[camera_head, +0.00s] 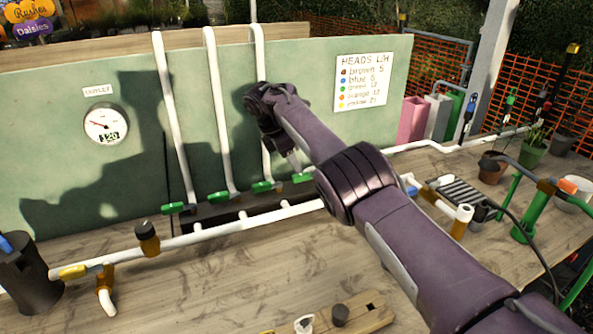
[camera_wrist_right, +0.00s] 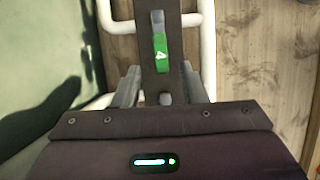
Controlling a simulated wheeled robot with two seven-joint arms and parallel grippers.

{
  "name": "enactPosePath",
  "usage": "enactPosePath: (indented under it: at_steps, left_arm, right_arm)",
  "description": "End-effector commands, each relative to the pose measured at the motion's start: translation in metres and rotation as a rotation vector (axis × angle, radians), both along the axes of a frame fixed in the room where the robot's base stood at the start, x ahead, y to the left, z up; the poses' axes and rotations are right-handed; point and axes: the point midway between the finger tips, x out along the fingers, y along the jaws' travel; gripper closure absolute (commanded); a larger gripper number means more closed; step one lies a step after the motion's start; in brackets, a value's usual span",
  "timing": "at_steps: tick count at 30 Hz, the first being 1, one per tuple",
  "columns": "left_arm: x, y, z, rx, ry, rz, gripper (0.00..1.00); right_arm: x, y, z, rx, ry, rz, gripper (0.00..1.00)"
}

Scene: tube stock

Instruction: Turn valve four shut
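A row of green valve handles runs along a dark strip at the foot of the green board. The rightmost handle, valve four (camera_head: 302,178), lies close below my right gripper (camera_head: 292,160), partly beside my arm. In the right wrist view a green handle (camera_wrist_right: 161,58) with a white mark, seemingly a 4, lies lengthwise along the dark strip. The fingers of my right gripper (camera_wrist_right: 160,88) are apart, one on each side of the strip, with nothing seen held. The other handles are the first (camera_head: 172,208), second (camera_head: 219,196) and third (camera_head: 262,187). My left gripper is out of view.
A white pipe manifold (camera_head: 232,229) crosses the wooden bench, and white risers (camera_head: 217,110) climb the board. A round gauge (camera_head: 106,124) and a flow-list sign (camera_head: 361,81) are on the board. A wooden block (camera_head: 368,312) lies in front. Pots and fittings stand right.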

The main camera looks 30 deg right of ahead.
Motion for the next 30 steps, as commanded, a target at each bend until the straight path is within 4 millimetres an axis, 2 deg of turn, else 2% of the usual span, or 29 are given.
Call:
enactPosePath:
  at_steps: [3,8,24,26,29,30]
  left_arm:
    - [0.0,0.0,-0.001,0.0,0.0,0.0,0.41]
    - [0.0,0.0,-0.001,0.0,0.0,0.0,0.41]
    - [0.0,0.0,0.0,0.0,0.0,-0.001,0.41]
    - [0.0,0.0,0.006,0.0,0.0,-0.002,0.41]
    - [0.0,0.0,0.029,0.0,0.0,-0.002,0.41]
    - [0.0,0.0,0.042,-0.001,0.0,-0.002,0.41]
  right_arm:
    - [0.001,0.007,0.019,0.0,-0.002,0.0,0.62]
    - [0.002,0.013,0.031,0.0,0.0,0.0,0.62]
    - [0.002,0.013,0.034,0.0,0.0,-0.001,0.62]
    - [0.002,0.013,0.04,0.0,0.0,-0.001,0.62]
    - [0.002,0.013,0.064,0.0,-0.001,-0.001,0.62]
    - [0.002,0.013,0.077,0.0,-0.001,-0.001,0.62]
